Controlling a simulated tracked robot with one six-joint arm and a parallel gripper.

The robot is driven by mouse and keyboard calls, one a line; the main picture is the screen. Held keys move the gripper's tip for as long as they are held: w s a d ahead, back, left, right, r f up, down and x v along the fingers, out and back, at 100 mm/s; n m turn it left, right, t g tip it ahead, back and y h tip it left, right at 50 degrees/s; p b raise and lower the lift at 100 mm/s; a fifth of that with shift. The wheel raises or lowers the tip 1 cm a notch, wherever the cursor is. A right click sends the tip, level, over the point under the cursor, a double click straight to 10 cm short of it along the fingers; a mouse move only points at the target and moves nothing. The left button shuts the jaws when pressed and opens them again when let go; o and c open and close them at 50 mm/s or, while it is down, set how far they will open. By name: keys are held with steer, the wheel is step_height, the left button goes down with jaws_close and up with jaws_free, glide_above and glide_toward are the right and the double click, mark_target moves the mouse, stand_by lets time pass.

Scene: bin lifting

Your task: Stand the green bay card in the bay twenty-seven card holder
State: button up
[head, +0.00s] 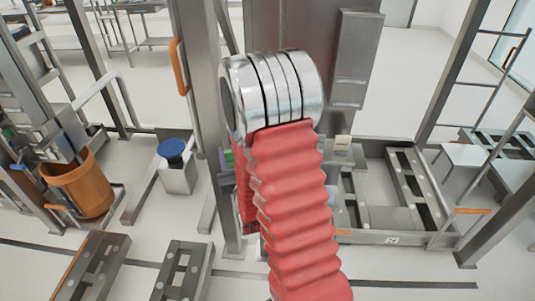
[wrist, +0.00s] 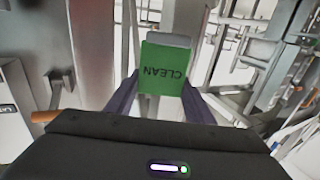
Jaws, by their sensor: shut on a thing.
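The green bay card (wrist: 163,72) shows in the wrist view, with the word CLEAN upside down on it. My gripper (wrist: 160,84) has its two dark purple fingers on either side of the card and is shut on it. A pale grey strip (wrist: 168,40) shows just beyond the card's top edge; I cannot tell whether it is part of a holder. In the head view my red-sleeved arm hides most of the gripper, and only a sliver of green (head: 228,158) shows at its left. I cannot make out the bay twenty-seven card holder for certain.
A steel post (head: 198,90) stands close left of my arm, with an orange handle (head: 178,66). An orange-brown bin (head: 78,185) and a blue-topped canister (head: 174,168) stand at the left. A low metal frame (head: 400,237) lies at the right. Pale floor is open behind.

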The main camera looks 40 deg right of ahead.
steer(key=w+a+r+n+y, duration=0.1)
steer(key=w+a+n+y, duration=0.1)
steer(key=a, duration=0.6)
steer(key=w+a+r+n+t+y, duration=0.1)
steer(key=w+a+n+y, duration=0.1)
steer(key=a, duration=0.7)
steer(key=shift+w+y, duration=0.5)
steer(key=shift+y, duration=0.4)
steer(key=shift+s+d, duration=0.1)
